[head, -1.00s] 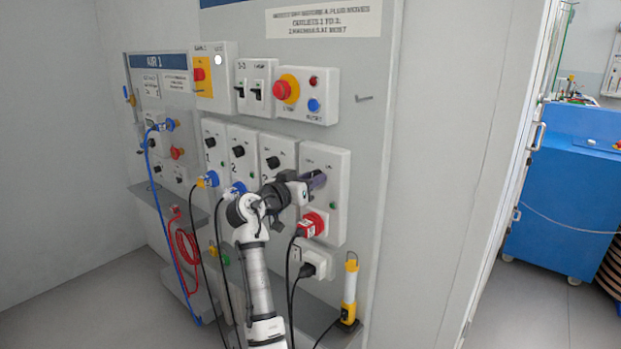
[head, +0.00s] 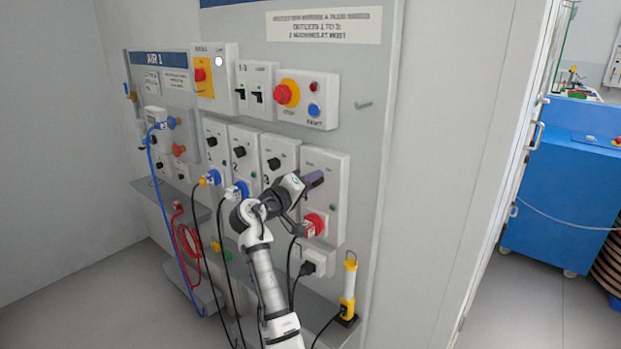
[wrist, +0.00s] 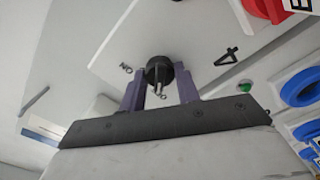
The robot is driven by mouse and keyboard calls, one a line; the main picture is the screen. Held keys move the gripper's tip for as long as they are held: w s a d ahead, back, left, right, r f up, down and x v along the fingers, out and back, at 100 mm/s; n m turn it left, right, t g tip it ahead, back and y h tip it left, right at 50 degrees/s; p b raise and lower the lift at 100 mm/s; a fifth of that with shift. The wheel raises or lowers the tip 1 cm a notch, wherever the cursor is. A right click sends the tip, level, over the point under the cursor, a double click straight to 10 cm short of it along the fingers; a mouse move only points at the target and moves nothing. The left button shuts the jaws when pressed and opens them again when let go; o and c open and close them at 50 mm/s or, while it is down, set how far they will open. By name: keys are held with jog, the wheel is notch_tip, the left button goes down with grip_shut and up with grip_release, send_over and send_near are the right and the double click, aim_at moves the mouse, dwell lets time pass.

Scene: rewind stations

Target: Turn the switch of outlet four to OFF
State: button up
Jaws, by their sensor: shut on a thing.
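Outlet four is a pale panel (head: 337,167) in the head view, right of the other outlets; the wrist view shows its face (wrist: 200,35) with the number 4. Its switch is a round black knob (wrist: 158,70) with a light pointer mark. My gripper (wrist: 160,88) has its two purple fingers on either side of the knob, shut on it. An ON label lies left of the knob in the wrist view. In the head view my gripper (head: 313,180) is at the panel's upper part and hides the knob. A small green lamp (wrist: 245,86) is on the panel.
A red plug (head: 314,224) sits low on the outlet four panel. Other outlets with black knobs and blue plugs (head: 238,190) are to the left. An emergency stop (head: 287,93) is above. A yellow lamp (head: 349,285) stands at lower right on the shelf.

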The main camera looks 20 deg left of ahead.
jog(key=shift+n, duration=0.5)
jog(key=shift+f, duration=0.1)
jog(key=o, duration=1)
jog(key=b+v, duration=0.3)
jog(key=v, duration=1.1)
jog(key=shift+b, duration=0.4)
jog(key=shift+w, duration=0.1)
